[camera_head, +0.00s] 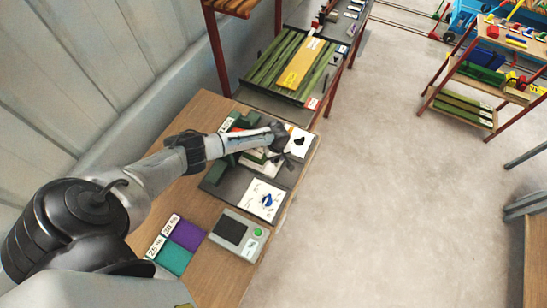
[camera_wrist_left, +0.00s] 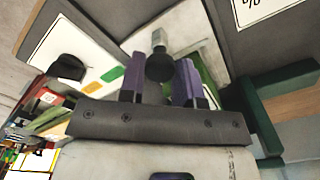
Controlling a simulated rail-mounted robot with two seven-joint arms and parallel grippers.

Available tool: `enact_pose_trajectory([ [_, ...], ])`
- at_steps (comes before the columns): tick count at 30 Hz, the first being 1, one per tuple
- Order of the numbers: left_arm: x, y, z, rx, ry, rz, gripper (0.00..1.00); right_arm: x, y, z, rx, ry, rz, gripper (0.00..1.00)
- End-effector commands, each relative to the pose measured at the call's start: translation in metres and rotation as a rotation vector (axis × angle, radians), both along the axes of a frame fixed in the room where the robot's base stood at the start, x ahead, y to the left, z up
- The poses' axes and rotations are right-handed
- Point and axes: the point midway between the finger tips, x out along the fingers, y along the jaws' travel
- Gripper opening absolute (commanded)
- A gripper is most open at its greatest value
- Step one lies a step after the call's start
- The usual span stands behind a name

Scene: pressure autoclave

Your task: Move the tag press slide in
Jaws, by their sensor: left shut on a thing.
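My left gripper (camera_head: 281,138) reaches over the dark board on the wooden bench in the head view. In the left wrist view its two purple-tipped fingers (camera_wrist_left: 159,82) are shut on a black round knob (camera_wrist_left: 160,67) on a pale metal stem, which I take to be the tag press slide's handle. The green tag press (camera_head: 222,167) stands beside and under my left forearm, partly hidden by it. Green parts of it also show at the right of the left wrist view (camera_wrist_left: 262,115). The slide itself is mostly hidden in the head view. My right gripper is not in view.
The dark board (camera_head: 218,186) carries a white card with a blue item (camera_head: 265,200) and a white card with a black shape (camera_head: 299,141). A grey device with a green button (camera_head: 238,235) and purple and teal pads (camera_head: 187,235) lie nearer. Open floor is right.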

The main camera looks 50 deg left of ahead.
Motion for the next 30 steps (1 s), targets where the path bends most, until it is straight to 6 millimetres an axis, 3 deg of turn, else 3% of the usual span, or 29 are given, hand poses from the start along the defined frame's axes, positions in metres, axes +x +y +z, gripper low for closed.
enact_pose_trajectory([
  [13,0.0035,0.0009,0.0008,0.002,0.002,-0.020,0.00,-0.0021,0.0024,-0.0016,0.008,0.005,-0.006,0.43],
  [14,0.0034,0.0009,0.0007,0.002,0.003,-0.020,0.34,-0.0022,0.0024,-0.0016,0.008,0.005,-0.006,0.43],
  [15,0.0033,0.0009,0.0006,0.002,0.003,-0.020,0.38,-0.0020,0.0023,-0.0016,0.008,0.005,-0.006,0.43],
  [21,0.0034,-0.0006,0.0002,-0.001,0.001,-0.021,0.56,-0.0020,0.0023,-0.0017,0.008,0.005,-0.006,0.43],
  [30,0.0038,-0.0016,0.0036,-0.002,0.000,-0.022,0.56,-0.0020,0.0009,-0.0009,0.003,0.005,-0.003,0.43],
])
